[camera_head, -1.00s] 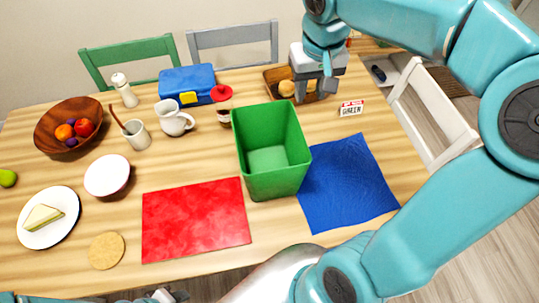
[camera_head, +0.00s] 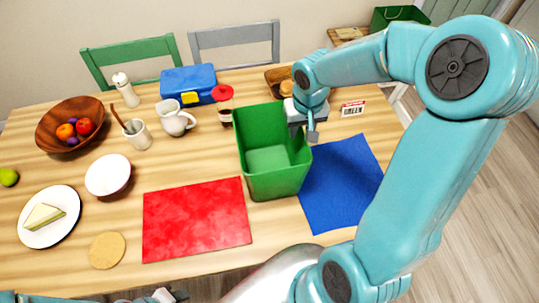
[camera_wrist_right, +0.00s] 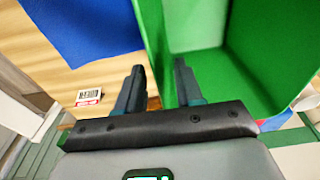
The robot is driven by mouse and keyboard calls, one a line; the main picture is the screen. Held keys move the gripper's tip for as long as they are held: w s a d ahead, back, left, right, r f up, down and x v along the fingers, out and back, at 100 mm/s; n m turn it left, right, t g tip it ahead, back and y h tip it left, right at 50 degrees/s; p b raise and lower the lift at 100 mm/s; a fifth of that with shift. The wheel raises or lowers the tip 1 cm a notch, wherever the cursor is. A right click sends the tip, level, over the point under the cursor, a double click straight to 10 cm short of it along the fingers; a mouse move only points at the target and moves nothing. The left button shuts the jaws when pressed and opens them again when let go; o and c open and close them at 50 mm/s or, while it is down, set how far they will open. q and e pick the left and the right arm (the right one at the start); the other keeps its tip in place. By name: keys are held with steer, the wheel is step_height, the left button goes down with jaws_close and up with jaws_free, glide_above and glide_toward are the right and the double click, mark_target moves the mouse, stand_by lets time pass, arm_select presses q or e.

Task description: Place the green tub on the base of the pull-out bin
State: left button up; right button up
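The green tub (camera_head: 273,185) stands upright and open-topped on the table, between a red mat and a blue cloth. It looks empty. My right gripper (camera_head: 312,136) is at the tub's right rear rim. In the right wrist view its two fingers (camera_wrist_right: 160,88) are apart, with the tub's wall (camera_wrist_right: 153,35) showing between them; I cannot tell whether they touch it. A part of my left gripper (camera_head: 165,296) shows at the bottom edge, its fingers unclear. I cannot make out a pull-out bin for certain.
The blue cloth (camera_head: 340,185) and red mat (camera_head: 195,220) flank the tub. A jar (camera_head: 224,112), white jug (camera_head: 175,122), blue box (camera_head: 188,82) and label card (camera_head: 352,108) are nearby. A dark green open container (camera_head: 398,16) stands at the back right.

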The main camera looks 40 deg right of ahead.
steer(key=shift+s+f, duration=0.1)
steer(key=shift+f, duration=0.15)
jaws_close()
stand_by(1.3)
